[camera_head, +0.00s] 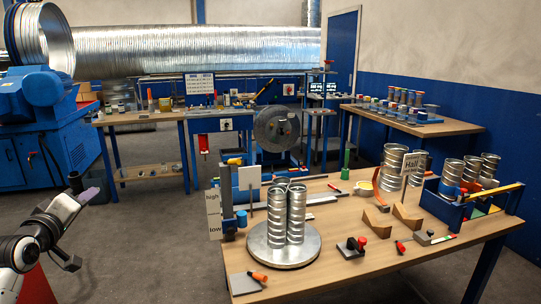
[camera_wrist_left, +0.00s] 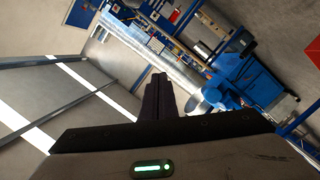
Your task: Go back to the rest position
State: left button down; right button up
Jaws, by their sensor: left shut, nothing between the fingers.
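My left gripper (camera_head: 88,194) is at the lower left of the head view, raised over the floor and well to the left of the front table. It is shut and empty. In the left wrist view its dark fingers (camera_wrist_left: 158,90) stand together, with the workshop tilted behind them. My right gripper is in neither view. The front wooden table (camera_head: 340,225) carries a round metal plate (camera_head: 283,245) with upright spiral duct pieces (camera_head: 287,212) on it.
A blue machine (camera_head: 40,100) with a large spiral duct ring (camera_head: 42,35) stands behind my left arm. A workbench (camera_head: 150,116) stands at the back. The front table also holds several tools, blue racks and more duct cylinders. Open floor (camera_head: 150,230) lies between my left arm and the table.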

pick_arm(q)
jog(key=s+a+r+y, duration=0.1)
jog(key=s+a+r, duration=0.1)
jog(key=a+r, duration=0.35)
jog(key=s+d+f+m+g+h, duration=0.15)
jog(key=s+d+f+m, duration=0.45)
jog(key=f, duration=0.7)
jog(key=s+d+f+m+g, duration=0.25)
jog(key=s+f, duration=0.55)
jog(key=f, duration=0.5)
jog(key=s+d+f+m+g+h, duration=0.15)
jog(key=s+d+f+m, duration=0.3)
jog(key=s+f, duration=0.6)
jog(key=s+d+f+m+g+h, duration=0.1)
jog(key=s+d+f+m+g, duration=0.1)
jog(key=s+d+f, duration=0.4)
jog(key=s+d+f+m+g, duration=0.2)
jog(key=s+f, duration=0.3)
jog(key=s, duration=0.3)
jog(key=d+n+t+h, duration=0.1)
jog(key=d+n, duration=0.3)
jog(key=d, duration=0.8)
jog(key=shift+d+r+n, duration=0.2)
jog(key=shift+n, duration=0.1)
